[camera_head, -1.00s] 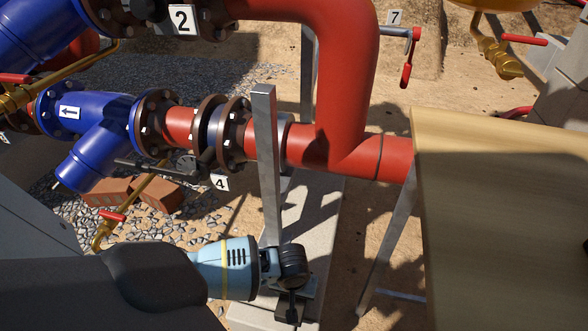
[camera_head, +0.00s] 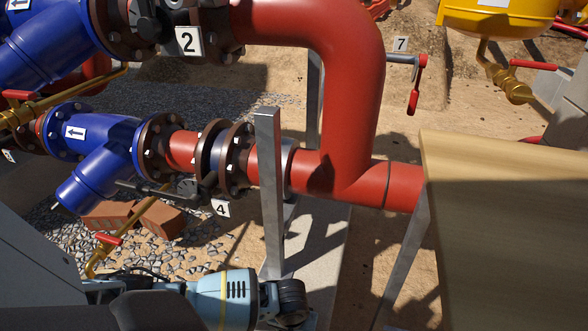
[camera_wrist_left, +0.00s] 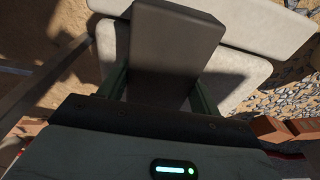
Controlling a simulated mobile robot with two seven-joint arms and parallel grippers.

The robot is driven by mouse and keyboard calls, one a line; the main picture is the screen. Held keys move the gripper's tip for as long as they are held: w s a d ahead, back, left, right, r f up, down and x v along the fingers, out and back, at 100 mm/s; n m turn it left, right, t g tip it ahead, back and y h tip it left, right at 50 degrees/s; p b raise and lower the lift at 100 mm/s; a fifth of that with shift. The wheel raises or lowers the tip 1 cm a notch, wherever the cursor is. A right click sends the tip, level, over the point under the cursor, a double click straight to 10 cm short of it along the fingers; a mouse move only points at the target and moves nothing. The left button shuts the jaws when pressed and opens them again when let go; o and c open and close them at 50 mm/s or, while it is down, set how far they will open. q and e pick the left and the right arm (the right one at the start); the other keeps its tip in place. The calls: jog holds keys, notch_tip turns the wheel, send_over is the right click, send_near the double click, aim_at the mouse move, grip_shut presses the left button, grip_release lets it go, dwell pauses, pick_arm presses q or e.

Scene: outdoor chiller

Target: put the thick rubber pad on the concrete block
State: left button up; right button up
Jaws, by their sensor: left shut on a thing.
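The thick rubber pad (camera_wrist_left: 177,42) is a dark grey-brown slab in the left wrist view. My left gripper (camera_wrist_left: 160,88) is shut on it, with a finger on each side. Behind the pad is a pale concrete block (camera_wrist_left: 237,78), partly hidden by the pad. I cannot tell whether the pad touches it. In the head view my left wrist is at the bottom edge, and its fingers and the pad are out of sight. My right gripper is in neither view.
A metal post (camera_head: 270,190) stands close beside my left wrist. A pale concrete strip (camera_head: 318,240) runs behind it under the red pipe (camera_head: 350,110). A wooden board (camera_head: 505,230) fills the right. Bricks (camera_head: 158,218) and gravel lie at the left. Another pale slab (camera_wrist_left: 265,22) lies farther off.

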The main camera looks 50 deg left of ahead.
pick_arm(q)
jog(key=o, duration=1.3)
jog(key=shift+f, duration=0.1)
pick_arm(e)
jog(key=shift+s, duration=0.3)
pick_arm(q)
jog(key=r+p, duration=0.2)
jog(key=r, duration=0.2)
jog(key=s+r+p, duration=0.1)
jog(key=r+p, duration=0.1)
jog(key=r, duration=0.2)
jog(key=r+p, duration=0.2)
jog(key=r, duration=0.2)
jog(key=shift+s+d+r, duration=0.1)
jog(key=shift+s+d, duration=0.05)
jog(key=shift+d, duration=0.25)
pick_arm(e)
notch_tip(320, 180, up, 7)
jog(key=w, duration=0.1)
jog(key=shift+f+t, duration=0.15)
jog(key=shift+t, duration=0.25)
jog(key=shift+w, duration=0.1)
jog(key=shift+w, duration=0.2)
